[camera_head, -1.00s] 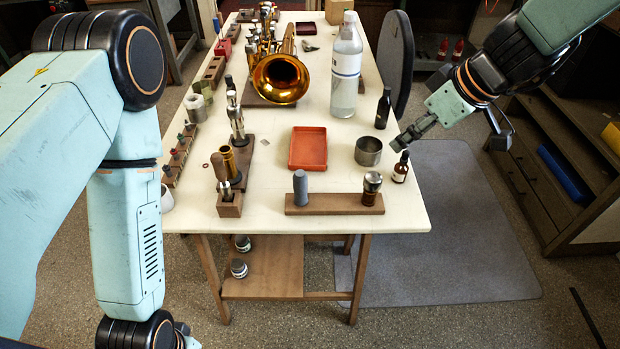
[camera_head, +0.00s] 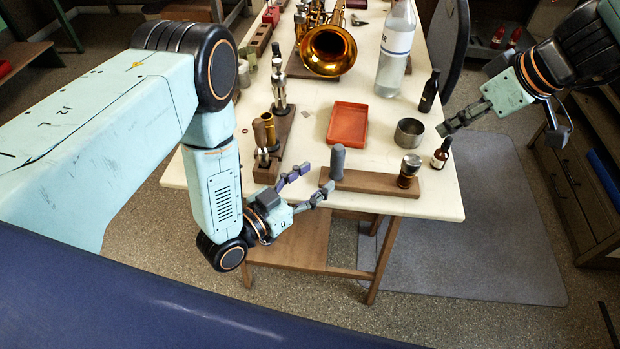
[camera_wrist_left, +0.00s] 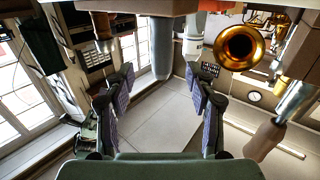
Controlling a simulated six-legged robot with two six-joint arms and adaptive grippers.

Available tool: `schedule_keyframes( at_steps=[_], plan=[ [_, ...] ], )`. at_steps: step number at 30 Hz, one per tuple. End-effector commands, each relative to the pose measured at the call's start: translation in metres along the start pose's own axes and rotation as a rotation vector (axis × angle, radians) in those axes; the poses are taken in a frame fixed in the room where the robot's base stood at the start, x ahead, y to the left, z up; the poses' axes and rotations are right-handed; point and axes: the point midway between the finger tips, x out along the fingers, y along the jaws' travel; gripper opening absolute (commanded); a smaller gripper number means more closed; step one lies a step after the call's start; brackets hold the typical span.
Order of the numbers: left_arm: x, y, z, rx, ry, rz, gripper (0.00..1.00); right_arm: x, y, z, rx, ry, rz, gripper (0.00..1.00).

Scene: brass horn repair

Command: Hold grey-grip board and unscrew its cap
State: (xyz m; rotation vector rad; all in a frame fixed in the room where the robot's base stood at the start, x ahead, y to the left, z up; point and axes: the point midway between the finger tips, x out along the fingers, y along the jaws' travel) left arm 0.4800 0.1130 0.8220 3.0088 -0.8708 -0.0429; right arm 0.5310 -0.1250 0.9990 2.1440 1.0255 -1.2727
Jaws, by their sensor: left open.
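The grey-grip board (camera_head: 375,182) is a brown wooden strip on the table's front edge. Its upright grey grip (camera_head: 337,162) stands at the left end, and a metal cap (camera_head: 411,161) on a dark brown body stands at the right end. My left gripper (camera_head: 316,180) is open just left of the grey grip, not closed on it. In the left wrist view the grip (camera_wrist_left: 162,45) hangs inverted between and beyond the open fingers (camera_wrist_left: 160,82).
A small brown bottle (camera_head: 440,154) and a metal cup (camera_head: 409,132) stand behind the cap. A red tray (camera_head: 347,124) lies behind the board. A wooden tool holder (camera_head: 268,168) is left of my left gripper. A brass horn (camera_head: 327,50) lies further back.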

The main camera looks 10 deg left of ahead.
Motion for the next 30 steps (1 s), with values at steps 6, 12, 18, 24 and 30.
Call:
schedule_keyframes(
  at_steps=[6, 12, 18, 24, 30],
  plan=[
    [0.009, -0.004, 0.001, 0.018, 0.03, 0.006, 0.56, 0.0, 0.0, 0.0, 0.0, 0.0, 0.0, 0.38],
    [0.037, -0.003, 0.0, 0.018, 0.029, 0.006, 0.56, 0.0, 0.0, 0.0, 0.0, 0.0, 0.0, 0.38],
    [0.064, -0.004, 0.0, 0.017, 0.028, 0.004, 0.56, 0.0, 0.0, 0.0, 0.0, 0.0, 0.0, 0.38],
    [0.077, -0.004, 0.0, 0.016, 0.026, 0.003, 0.56, 0.0, 0.0, 0.0, 0.0, 0.0, 0.0, 0.38],
    [0.079, -0.004, 0.0, 0.015, 0.025, 0.002, 0.56, 0.0, 0.0, 0.0, 0.0, 0.0, 0.0, 0.38]
  ],
)
